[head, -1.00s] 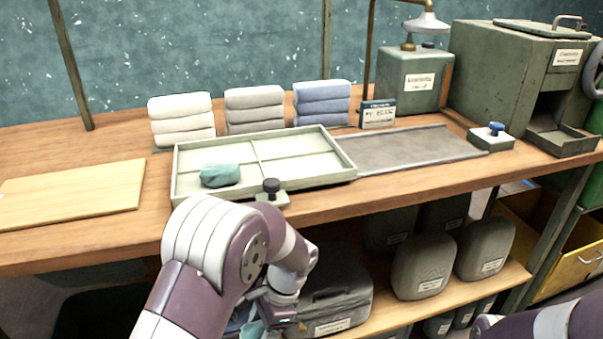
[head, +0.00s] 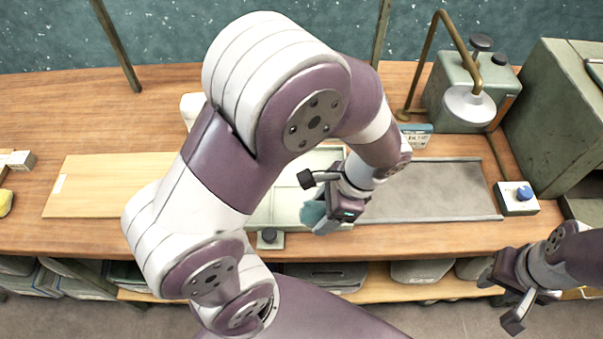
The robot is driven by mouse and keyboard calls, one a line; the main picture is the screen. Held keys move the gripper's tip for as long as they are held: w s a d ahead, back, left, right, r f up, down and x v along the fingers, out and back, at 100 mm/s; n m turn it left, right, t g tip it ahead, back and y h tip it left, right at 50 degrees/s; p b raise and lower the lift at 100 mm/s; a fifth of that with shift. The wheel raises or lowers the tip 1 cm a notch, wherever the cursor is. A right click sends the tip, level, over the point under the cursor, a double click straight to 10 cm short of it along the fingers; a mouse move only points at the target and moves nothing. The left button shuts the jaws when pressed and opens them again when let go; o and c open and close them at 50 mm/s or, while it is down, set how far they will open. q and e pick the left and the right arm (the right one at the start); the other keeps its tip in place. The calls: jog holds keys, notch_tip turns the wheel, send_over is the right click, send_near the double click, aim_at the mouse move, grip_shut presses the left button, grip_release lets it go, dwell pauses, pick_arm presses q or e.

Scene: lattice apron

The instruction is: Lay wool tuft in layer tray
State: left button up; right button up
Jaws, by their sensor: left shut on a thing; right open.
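The layer tray (head: 287,203), pale green with low walls and dividers, lies on the wooden bench and is largely covered by my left arm. My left gripper (head: 327,208) is over the right part of the tray, shut on a teal wool tuft (head: 313,214). I cannot tell whether the tuft touches the tray floor. The tray's left part, where another teal tuft lay earlier, is hidden behind my arm. My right gripper (head: 512,302) is open and empty in front of the bench at lower right.
A bare wooden board (head: 110,185) lies left. The folded towels are mostly hidden by my arm.

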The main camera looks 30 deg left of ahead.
pick_arm(q)
jog(key=w+a+f, duration=0.3)
jog(key=shift+w+a, duration=0.1)
jog(key=shift+a, duration=0.2)
jog(key=w, duration=0.1)
jog(key=w+a+f, duration=0.1)
jog(key=w+f, duration=0.1)
jog(key=shift+a, duration=0.35)
jog(key=shift+w+a+f, duration=0.1)
jog(key=shift+a+f, duration=0.05)
jog(key=shift+f, duration=0.1)
jog(key=f, duration=0.3)
jog(key=shift+s+f, duration=0.2)
jog(key=shift+s, duration=0.1)
jog(key=shift+w+f, duration=0.1)
jog(key=shift+w, duration=0.1)
jog(key=o, duration=1)
jog(key=shift+s, duration=0.1)
